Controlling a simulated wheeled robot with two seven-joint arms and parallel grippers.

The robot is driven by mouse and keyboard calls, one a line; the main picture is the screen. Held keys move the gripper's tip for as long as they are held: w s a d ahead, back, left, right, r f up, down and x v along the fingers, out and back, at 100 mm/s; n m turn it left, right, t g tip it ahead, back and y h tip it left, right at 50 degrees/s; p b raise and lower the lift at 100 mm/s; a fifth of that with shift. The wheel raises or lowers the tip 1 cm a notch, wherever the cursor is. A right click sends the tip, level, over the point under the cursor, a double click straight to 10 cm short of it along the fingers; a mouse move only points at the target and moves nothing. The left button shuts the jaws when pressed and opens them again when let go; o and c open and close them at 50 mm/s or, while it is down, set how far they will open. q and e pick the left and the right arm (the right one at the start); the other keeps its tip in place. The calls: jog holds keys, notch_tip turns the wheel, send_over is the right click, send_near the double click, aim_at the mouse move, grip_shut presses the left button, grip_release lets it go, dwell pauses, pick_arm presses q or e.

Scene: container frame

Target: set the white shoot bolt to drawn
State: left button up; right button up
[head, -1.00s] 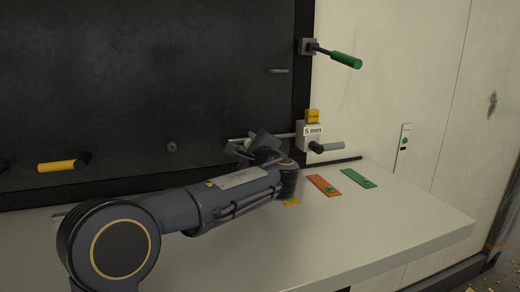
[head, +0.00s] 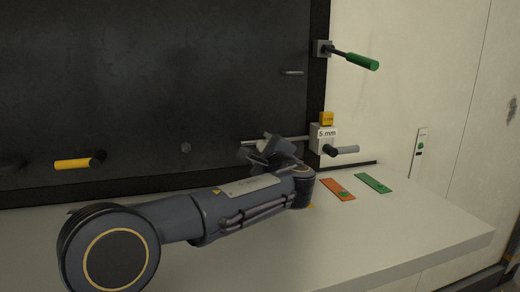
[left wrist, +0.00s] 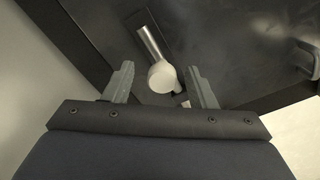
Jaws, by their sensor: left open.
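In the left wrist view, a metal bar with a round white end (left wrist: 161,77) lies between the two spread fingertips of my left gripper (left wrist: 162,84). The gripper is open, and clear gaps show beside the white end. My right gripper is not in view.
A yellow handle (head: 74,164) is on the panel's left, and a green-gripped lever (head: 358,61) is at upper right. A grey-gripped handle (head: 343,150) sits beside the block. Orange (head: 337,189) and green (head: 373,183) plates lie on the pale shelf (head: 420,225), whose right front is clear.

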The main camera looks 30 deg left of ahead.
pick_arm(q)
jog(key=b+v, duration=0.1)
jog(key=v, duration=0.4)
jog(key=shift+s+d, duration=0.2)
jog(key=shift+s, duration=0.05)
